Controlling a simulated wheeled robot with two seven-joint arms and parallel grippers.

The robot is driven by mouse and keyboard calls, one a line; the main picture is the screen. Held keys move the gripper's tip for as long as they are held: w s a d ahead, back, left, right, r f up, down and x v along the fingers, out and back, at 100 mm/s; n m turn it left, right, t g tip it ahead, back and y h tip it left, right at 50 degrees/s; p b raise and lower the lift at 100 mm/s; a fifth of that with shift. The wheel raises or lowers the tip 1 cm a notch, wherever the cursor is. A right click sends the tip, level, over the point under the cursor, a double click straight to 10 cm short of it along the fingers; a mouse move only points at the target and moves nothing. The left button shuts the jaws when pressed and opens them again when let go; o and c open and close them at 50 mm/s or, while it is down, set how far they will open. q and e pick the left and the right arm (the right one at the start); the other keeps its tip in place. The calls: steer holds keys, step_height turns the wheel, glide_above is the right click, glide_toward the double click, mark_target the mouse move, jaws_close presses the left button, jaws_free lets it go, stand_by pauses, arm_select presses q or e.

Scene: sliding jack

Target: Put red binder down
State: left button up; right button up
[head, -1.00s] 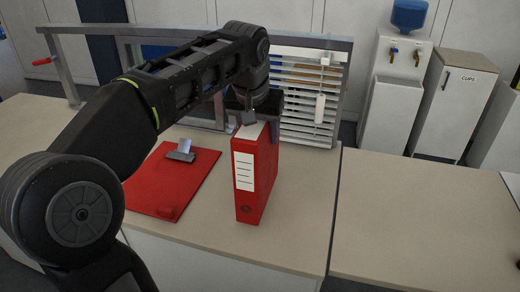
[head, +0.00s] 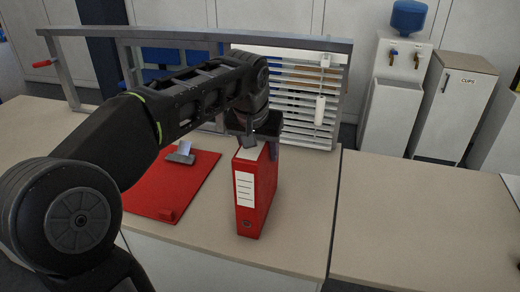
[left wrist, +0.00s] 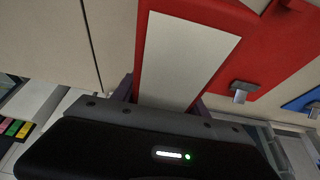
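The red binder (head: 256,190) is upright near the front edge of the table, with a white lined label on its spine. My left gripper (head: 250,140) is at its top, shut on it. In the left wrist view the binder (left wrist: 150,55) shows its red edge and pale top, with dark fingers on both sides of it. I cannot tell whether its bottom touches the table. My right gripper is not in view.
A flat red board (head: 190,192) with a grey clip (head: 181,154) lies left of the binder. A grey frame with white slats (head: 300,95) stands behind. The beige table (head: 430,215) right of the binder is clear. A water dispenser (head: 395,100) stands at the back right.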

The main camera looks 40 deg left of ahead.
arm_select(q)
steer(key=o, duration=0.4)
steer(key=shift+o, duration=0.2)
steer(key=p+v, duration=0.1)
steer(key=v, duration=1.1)
steer(key=shift+r, duration=0.25)
steer(key=shift+w, duration=0.1)
